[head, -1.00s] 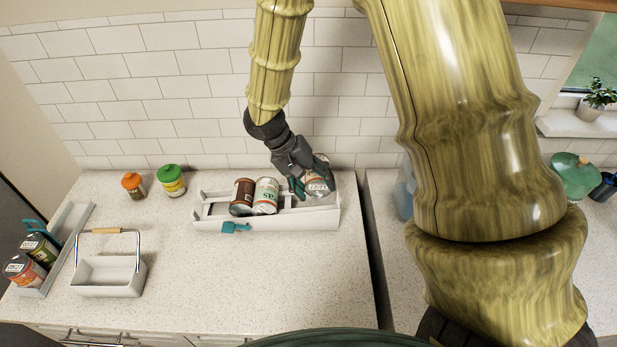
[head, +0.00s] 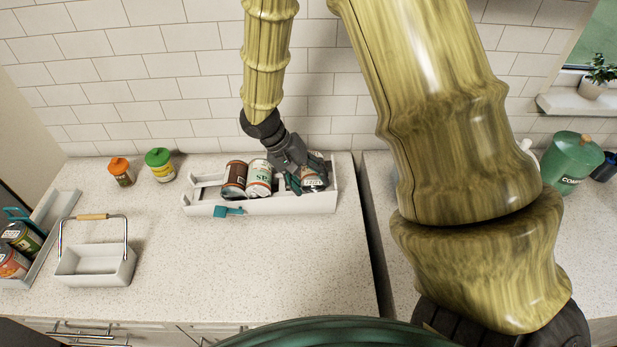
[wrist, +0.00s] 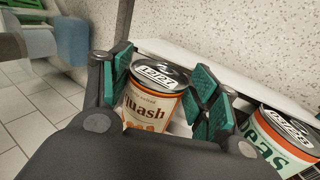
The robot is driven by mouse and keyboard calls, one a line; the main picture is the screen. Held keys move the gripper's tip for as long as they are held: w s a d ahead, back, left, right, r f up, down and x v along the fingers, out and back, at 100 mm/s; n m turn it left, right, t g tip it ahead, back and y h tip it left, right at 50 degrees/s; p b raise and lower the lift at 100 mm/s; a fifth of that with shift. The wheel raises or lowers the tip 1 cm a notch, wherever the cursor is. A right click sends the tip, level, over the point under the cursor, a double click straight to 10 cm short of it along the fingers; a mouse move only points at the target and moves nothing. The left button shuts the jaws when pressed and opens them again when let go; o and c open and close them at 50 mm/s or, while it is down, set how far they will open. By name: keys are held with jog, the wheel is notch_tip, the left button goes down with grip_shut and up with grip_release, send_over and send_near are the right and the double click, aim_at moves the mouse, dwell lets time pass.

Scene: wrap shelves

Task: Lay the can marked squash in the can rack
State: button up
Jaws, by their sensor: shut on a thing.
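The squash can (wrist: 150,98) has an orange and white label reading "uash" and a silver top in the wrist view. My gripper (wrist: 167,90) is shut on it, with a teal pad on each side. In the head view the can (head: 313,181) lies at the right end of the white can rack (head: 290,205), with my gripper (head: 308,180) over it. The can's underside is hidden, so I cannot tell whether it touches the rack floor. Two other cans lie in the rack: a brown one (head: 234,180) and a white and green one (head: 259,178), whose label partly shows in the wrist view (wrist: 275,145).
A teal clip (head: 228,211) sits on the rack's front. A handled white caddy (head: 95,265) and a tray with cans (head: 45,225) are at left. The front counter is clear.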

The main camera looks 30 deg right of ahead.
jog(key=shift+s+r, duration=0.1)
jog(key=shift+s, duration=0.2)
jog(key=o, duration=1.3)
jog(key=shift+w, duration=0.2)
jog(key=shift+s, duration=0.1)
jog(key=shift+w+a+r, duration=0.1)
jog(key=shift+w+r, duration=0.1)
jog(key=shift+r, duration=0.05)
jog(key=v, duration=1.1)
jog(key=shift+s+r, duration=0.15)
